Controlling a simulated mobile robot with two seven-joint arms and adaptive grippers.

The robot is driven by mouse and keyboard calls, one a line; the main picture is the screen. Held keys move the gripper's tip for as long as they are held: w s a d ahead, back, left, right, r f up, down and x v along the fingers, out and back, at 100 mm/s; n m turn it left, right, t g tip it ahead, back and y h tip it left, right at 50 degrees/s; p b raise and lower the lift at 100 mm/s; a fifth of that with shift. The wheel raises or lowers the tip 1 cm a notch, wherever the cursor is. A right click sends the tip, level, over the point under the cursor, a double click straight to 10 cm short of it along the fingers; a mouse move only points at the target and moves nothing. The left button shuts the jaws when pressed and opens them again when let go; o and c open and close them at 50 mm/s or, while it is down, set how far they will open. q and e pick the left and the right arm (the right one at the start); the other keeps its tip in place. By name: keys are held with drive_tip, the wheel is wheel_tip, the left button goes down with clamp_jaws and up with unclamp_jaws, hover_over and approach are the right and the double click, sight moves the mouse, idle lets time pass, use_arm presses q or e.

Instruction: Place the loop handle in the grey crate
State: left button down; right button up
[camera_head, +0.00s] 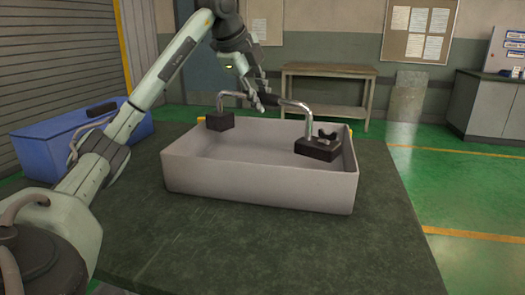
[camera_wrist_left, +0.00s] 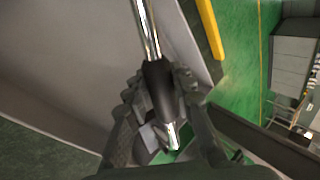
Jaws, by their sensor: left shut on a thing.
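The loop handle (camera_head: 294,103) is a bent shiny metal bar with a black grip in its middle and a dark block at each end. My left gripper (camera_head: 262,102) is shut on its black grip and holds it over the grey crate (camera_head: 260,192). The right block is seen against the crate's inside, and the left block is near its back left corner. I cannot tell whether either block touches the crate. In the left wrist view the fingers (camera_wrist_left: 160,92) close around the grip (camera_wrist_left: 160,88) of the bar. My right gripper is not in view.
The crate stands on a dark green table (camera_head: 200,240) with bare room in front. A blue box (camera_head: 50,152) with a dark item on its top is at the left. A wooden bench (camera_head: 325,72) stands behind. Yellow parts show at the crate's sides.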

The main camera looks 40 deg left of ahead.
use_arm(q)
wheel_tip(320, 180, down, 8)
drive_tip(key=b, duration=0.2)
drive_tip(key=c, duration=1.3)
unclamp_jaws()
drive_tip(key=shift+f, duration=0.1)
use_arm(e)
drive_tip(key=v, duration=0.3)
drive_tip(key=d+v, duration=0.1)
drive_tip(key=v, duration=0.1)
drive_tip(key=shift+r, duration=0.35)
use_arm(q)
drive_tip(key=shift+s, duration=0.1)
drive_tip(key=p+v, duration=0.1)
drive_tip(key=v, duration=1.1)
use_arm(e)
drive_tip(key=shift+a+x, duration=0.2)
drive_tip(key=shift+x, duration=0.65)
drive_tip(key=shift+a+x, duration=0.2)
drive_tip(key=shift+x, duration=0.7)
